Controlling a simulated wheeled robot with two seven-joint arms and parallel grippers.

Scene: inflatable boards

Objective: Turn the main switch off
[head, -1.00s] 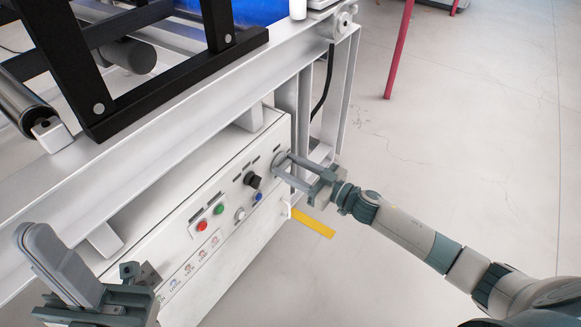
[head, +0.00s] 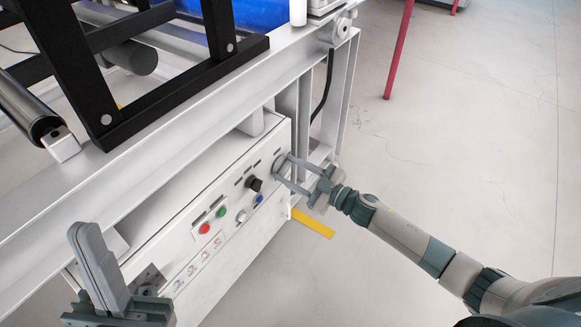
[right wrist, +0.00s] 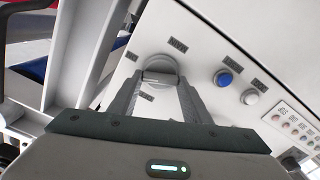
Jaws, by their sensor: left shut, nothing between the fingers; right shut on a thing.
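The main switch is a round grey rotary knob (right wrist: 160,76) on the front of the white control box, centred in the right wrist view. In the head view the knob (head: 279,163) sits at the right end of the panel, partly hidden by my fingers. My right gripper (right wrist: 158,84) is shut on the knob's raised handle, one finger on each side; it also shows in the head view (head: 282,170). The handle lies nearly level in the wrist picture. My left gripper (head: 85,230) is shut and empty at the lower left, in front of the panel.
The panel (head: 226,262) also carries a black knob (head: 254,183), a blue button (head: 258,199), a green button (head: 221,212) and a red button (head: 204,228). A white frame beam (head: 180,135) overhangs the box. Floor to the right is clear, apart from a red post (head: 398,50).

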